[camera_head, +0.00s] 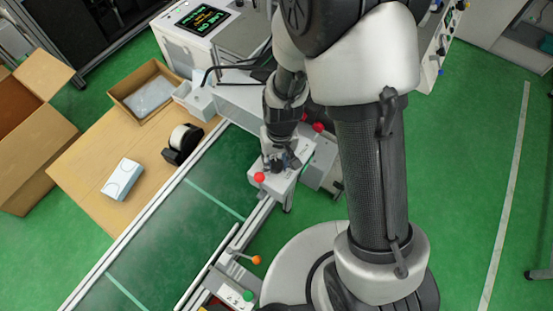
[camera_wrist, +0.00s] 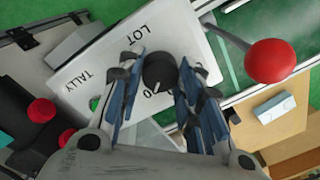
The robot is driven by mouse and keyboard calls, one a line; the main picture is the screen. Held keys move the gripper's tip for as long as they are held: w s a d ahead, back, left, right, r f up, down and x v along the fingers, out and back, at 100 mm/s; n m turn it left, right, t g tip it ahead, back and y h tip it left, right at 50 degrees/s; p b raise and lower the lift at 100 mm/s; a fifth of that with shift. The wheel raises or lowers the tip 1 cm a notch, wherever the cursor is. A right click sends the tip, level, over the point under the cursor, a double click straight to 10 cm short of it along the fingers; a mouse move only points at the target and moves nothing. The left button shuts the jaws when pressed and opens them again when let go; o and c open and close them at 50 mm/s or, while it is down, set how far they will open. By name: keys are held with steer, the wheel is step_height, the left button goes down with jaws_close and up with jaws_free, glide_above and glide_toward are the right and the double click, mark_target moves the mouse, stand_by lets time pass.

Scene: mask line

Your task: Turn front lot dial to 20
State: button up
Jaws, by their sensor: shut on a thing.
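The lot dial (camera_wrist: 159,70) is a round black knob on a white panel (camera_wrist: 90,55) printed LOT and TALLY, which appear tilted in the wrist view. My gripper (camera_wrist: 160,76) has its blue-grey fingers on either side of the knob and is shut on it. A white mark shows on the knob's lower part. A number ending in 0 is printed beside the knob, partly hidden, so I cannot read the setting. In the head view my gripper (camera_head: 279,163) reaches down onto the white panel box (camera_head: 285,183); the dial is hidden there.
A red ball-topped lever (camera_wrist: 270,60) stands close to the panel. More red knobs (camera_head: 318,127) are behind it. An orange-knobbed lever (camera_head: 257,260) is nearer the front. The green conveyor (camera_head: 180,235) runs alongside, with a wooden table (camera_head: 85,180) beyond.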

steer(key=o, duration=1.1)
steer(key=r, duration=1.2)
steer(key=shift+d, duration=0.3)
step_height(320, 180, up, 10)
steer(key=t, duration=0.2)
glide_above(279, 163)
steer(key=s+d, duration=0.4)
steer(key=d, duration=0.1)
steer(key=s+d+r+t, duration=0.1)
steer(key=s+r, duration=0.1)
steer(key=s, duration=0.1)
steer(key=s+d+r+m, duration=0.1)
steer(key=s+d+r, duration=0.1)
steer(key=s+r, duration=0.1)
steer(key=s+d+r+t, duration=0.1)
steer(key=s+d+r, duration=0.1)
steer(key=s, duration=0.1)
steer(key=shift+s+r+t+h, duration=0.3)
steer(key=shift+s, duration=0.05)
